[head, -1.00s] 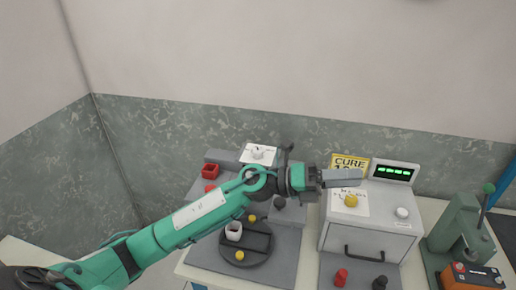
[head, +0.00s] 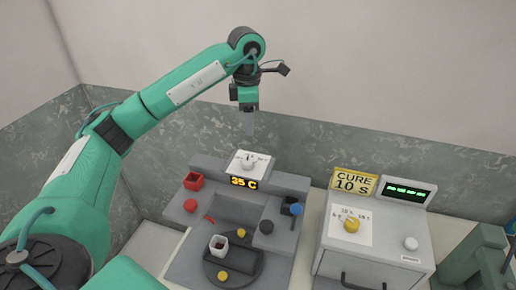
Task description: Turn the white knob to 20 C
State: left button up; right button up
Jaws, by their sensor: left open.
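The white knob (head: 249,164) sits on a white dial plate (head: 236,167) at the back of a grey station. A small display (head: 244,183) just below it reads 35 C in orange. The dial marks are too small to read. My left gripper (head: 249,126) points down above and behind the knob in the picture, apart from it, and holds nothing visible. It is open, though its fingers show edge-on. My right gripper is not in view.

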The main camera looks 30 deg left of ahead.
pick_arm(q)
jog(key=p, duration=0.4)
send_near(247, 160)
notch_tip(247, 160, down, 6)
jog(key=shift+s+d+r, duration=0.1)
jog(key=shift+s+d, duration=0.05)
jog(key=shift+s, duration=0.05)
notch_tip(247, 160, down, 2)
jog(key=shift+f+p, duration=0.1)
jog(key=shift+p, duration=0.2)
jog(key=shift+w+f, duration=0.1)
jog(key=shift+f, duration=0.45)
jog(key=c, duration=1)
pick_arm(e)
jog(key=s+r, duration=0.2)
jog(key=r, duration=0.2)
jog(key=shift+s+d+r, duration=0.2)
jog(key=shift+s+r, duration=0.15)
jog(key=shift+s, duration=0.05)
